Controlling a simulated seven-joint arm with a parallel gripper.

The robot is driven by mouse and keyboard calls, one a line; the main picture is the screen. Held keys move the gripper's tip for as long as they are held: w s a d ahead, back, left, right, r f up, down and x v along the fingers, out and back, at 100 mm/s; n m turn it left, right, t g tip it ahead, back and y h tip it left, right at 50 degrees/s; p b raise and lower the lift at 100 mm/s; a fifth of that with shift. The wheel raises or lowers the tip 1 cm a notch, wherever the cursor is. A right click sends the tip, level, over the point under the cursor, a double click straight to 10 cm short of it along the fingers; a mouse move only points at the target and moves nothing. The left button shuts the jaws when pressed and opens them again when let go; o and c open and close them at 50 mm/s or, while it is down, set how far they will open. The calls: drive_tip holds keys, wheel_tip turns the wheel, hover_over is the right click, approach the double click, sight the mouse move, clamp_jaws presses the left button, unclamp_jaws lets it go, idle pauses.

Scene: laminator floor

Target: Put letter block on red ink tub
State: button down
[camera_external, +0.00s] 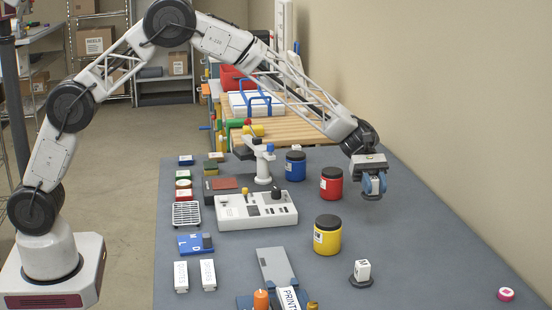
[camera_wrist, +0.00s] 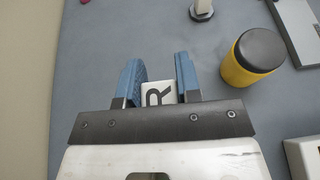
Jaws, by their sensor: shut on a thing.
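My gripper (camera_external: 370,184) is shut on a white letter block (camera_wrist: 158,94) marked R, which sits between its blue fingers in the wrist view. In the external view the held block (camera_external: 375,186) shows partly between the fingers, with a dark piece beneath it. Whether it touches the table is hard to tell. The red ink tub (camera_external: 331,186), with a black lid and white label, stands just left of my gripper. It is not in the wrist view. Another white letter block (camera_external: 363,269) stands on a dark round base near the front.
A yellow tub (camera_external: 327,238) stands in front of the red one, and a blue tub (camera_external: 295,166) behind it to the left. A white control panel (camera_external: 257,210) lies left. The right side of the table (camera_external: 430,235) is mostly clear.

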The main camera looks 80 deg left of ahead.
drive_tip(key=s+a+r+n+t, duration=0.1)
drive_tip(key=a+r+n+t, duration=0.1)
drive_tip(key=a, duration=1)
drive_tip(key=s+a+r+n+t, duration=0.2)
drive_tip(key=a+r, duration=0.4)
drive_tip(key=a, duration=0.5)
drive_tip(key=shift+a+r+n+t+y, duration=0.2)
drive_tip(key=shift+a+n+t+y, duration=0.3)
drive_tip(key=shift+t, duration=0.6)
drive_tip(key=shift+s+d, duration=0.1)
hover_over(336, 173)
drive_tip(key=shift+f, duration=3.15)
drive_tip(key=shift+f, duration=1.85)
drive_tip(key=shift+f, duration=0.15)
drive_tip(key=c, duration=0.8)
unclamp_jaws()
